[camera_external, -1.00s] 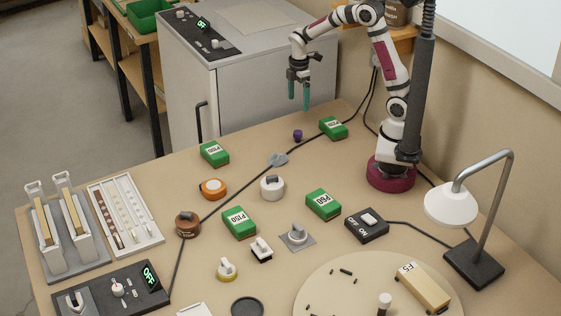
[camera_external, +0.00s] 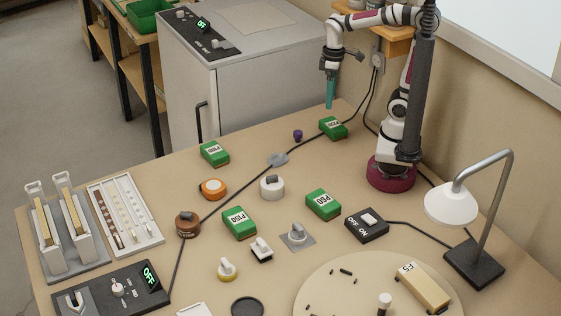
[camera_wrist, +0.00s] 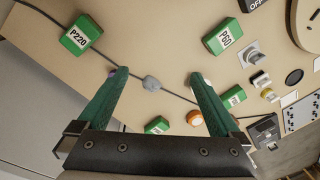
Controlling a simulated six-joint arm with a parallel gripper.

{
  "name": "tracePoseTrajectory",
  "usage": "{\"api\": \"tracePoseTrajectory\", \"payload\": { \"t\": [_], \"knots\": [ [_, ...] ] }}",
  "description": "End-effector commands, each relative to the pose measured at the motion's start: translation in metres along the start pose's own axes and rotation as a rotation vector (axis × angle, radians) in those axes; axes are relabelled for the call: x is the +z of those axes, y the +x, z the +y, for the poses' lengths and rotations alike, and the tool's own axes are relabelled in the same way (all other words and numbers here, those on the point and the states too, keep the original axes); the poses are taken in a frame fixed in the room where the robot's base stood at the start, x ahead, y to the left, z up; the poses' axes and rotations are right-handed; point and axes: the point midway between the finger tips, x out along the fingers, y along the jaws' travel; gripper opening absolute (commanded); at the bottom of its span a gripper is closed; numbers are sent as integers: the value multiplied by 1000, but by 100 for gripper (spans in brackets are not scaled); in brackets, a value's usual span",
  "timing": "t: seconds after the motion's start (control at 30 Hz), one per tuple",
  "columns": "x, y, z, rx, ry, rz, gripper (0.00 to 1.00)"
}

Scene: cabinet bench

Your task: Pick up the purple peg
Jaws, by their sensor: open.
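The small purple peg (camera_external: 298,135) stands on the bench near its back edge, left of a green block. In the wrist view a sliver of the purple peg (camera_wrist: 113,71) shows just beside the tip of the left green finger, which covers part of it. My gripper (camera_external: 330,107) hangs pointing down above the back of the bench, to the right of the peg and higher than it. In the wrist view its two green fingers (camera_wrist: 157,74) are wide apart, with no object held between them.
A green block (camera_external: 333,128) marked P220 sits close to the peg's right. A cable with a grey inline piece (camera_external: 278,159) runs past the peg. A grey cabinet (camera_external: 240,90) stands behind the bench. Other green blocks and knobs lie nearer the front.

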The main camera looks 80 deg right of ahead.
Motion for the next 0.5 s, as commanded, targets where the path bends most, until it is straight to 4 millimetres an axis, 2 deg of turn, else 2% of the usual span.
{"api": "tracePoseTrajectory", "payload": {
  "t": [0.03, 0.1, 0.2, 0.33, 0.43, 0.5],
  "knots": [
    [28, 8, -16, -16, 126, 0, 100],
    [61, 23, -31, -38, 313, -12, 100],
    [88, 37, -40, -54, 474, -27, 100],
    [94, 41, -42, -57, 524, -33, 98],
    [94, 41, -42, -57, 523, -33, 80],
    [94, 40, -42, -56, 523, -33, 77]
  ]
}}
